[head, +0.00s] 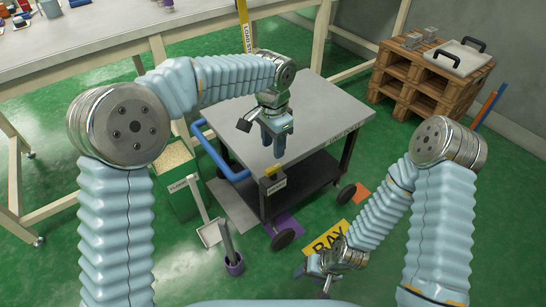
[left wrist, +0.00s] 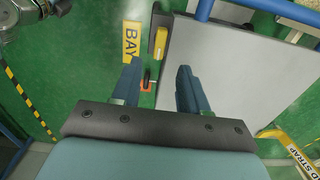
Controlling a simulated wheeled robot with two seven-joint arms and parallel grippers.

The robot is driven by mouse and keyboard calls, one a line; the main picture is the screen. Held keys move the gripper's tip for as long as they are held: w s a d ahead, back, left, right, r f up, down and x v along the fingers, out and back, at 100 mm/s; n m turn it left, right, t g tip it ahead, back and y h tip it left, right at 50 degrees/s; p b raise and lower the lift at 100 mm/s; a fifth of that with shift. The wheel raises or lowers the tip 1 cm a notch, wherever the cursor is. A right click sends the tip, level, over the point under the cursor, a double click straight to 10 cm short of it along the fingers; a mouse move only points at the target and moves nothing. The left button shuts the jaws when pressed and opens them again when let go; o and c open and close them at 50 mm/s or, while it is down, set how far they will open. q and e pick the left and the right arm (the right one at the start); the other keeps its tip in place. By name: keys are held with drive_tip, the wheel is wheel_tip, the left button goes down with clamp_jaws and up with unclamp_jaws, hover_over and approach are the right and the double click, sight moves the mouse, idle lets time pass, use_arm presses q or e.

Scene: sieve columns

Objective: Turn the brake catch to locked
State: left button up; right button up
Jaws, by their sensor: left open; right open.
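The trolley (head: 318,112) has a grey top, dark lower shelf and blue push handle (head: 222,155). A yellow lever, apparently the brake catch (head: 268,163), sits at its near corner above a small label I cannot read. In the left wrist view the yellow catch (left wrist: 160,42) lies just beyond the fingertips, beside the trolley top. My left gripper (head: 273,150) is open and empty, fingers pointing down close to the catch; contact cannot be told. It also shows in the left wrist view (left wrist: 157,68). My right gripper (head: 325,279) is open, low near the floor.
A yellow BAY sign (head: 328,238) lies on the floor. A wooden pallet stack (head: 402,88) stands at back right, and a long bench (head: 130,42) at back left.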

use_arm(q)
wheel_tip(320, 180, up, 6)
drive_tip(key=shift+f, duration=0.2)
drive_tip(key=shift+s+f, duration=0.1)
idle(0.3)
